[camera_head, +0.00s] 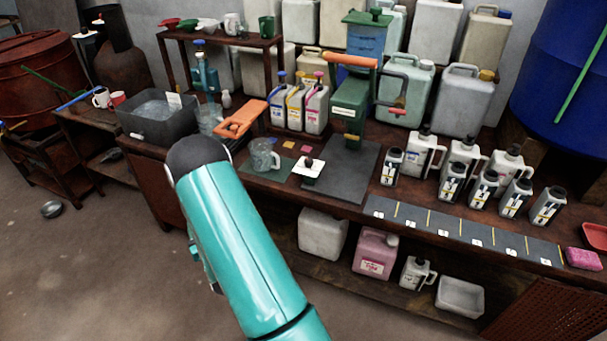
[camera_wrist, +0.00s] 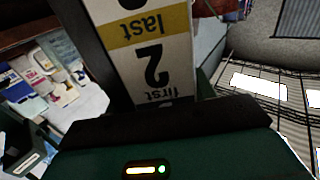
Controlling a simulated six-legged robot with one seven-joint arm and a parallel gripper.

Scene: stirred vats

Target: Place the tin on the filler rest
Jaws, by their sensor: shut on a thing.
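In the wrist view a labelled thing, which I take to be the tin (camera_wrist: 152,62), stands close in front of my gripper (camera_wrist: 165,105). Its white label has a yellow band and shows "last", "2" and "first" upside down. My gripper is shut on it; the fingertips are not clearly visible. In the head view the teal arm is mine, and the gripper and held tin are not seen there. The green filler (camera_head: 350,108) with an orange handle stands on the bench above a dark plate (camera_head: 340,172). I cannot tell which part is the filler rest.
Several dark-capped labelled containers (camera_head: 484,188) stand at the bench's right, behind a numbered strip (camera_head: 443,226). A glass jug (camera_head: 263,156) and a small white square (camera_head: 309,168) are near the plate. A grey tub (camera_head: 157,122) is at left. Large canisters line the back. Floor at left is mostly clear.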

